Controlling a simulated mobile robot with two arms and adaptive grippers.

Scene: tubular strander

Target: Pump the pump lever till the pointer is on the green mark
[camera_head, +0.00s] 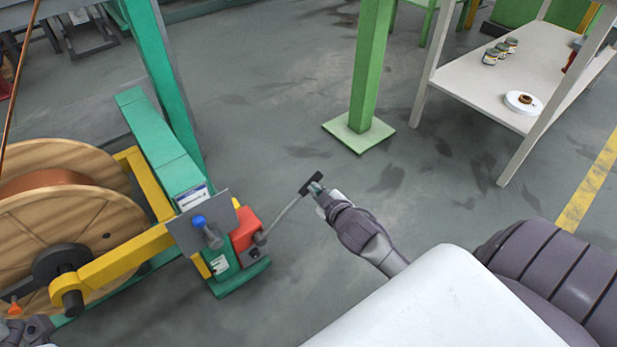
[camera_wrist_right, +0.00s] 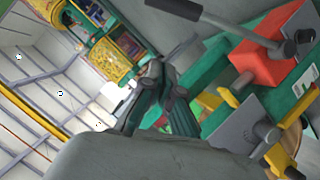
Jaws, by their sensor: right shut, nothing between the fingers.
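The pump (camera_head: 246,230) is a red block on the green frame at the lower left. Its pump lever (camera_head: 284,217) is a grey bar rising to the right, with a black crosswise handle (camera_head: 309,183) at its end. In the right wrist view the lever (camera_wrist_right: 235,27) runs to the upper left from the red pump (camera_wrist_right: 268,62). My right gripper (camera_head: 319,190) is shut and empty, right beside the handle; I cannot tell whether they touch. Its fingers show in the right wrist view (camera_wrist_right: 163,98). Grey parts at the bottom left corner may be my left gripper. I cannot make out the pointer or green mark.
A grey plate (camera_head: 187,232) with a blue-knobbed stick (camera_head: 200,222) stands left of the pump. A wooden cable reel (camera_head: 105,218) in a yellow cradle is further left. A green post (camera_head: 370,70) and a white table (camera_head: 460,82) stand behind. Floor between is clear.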

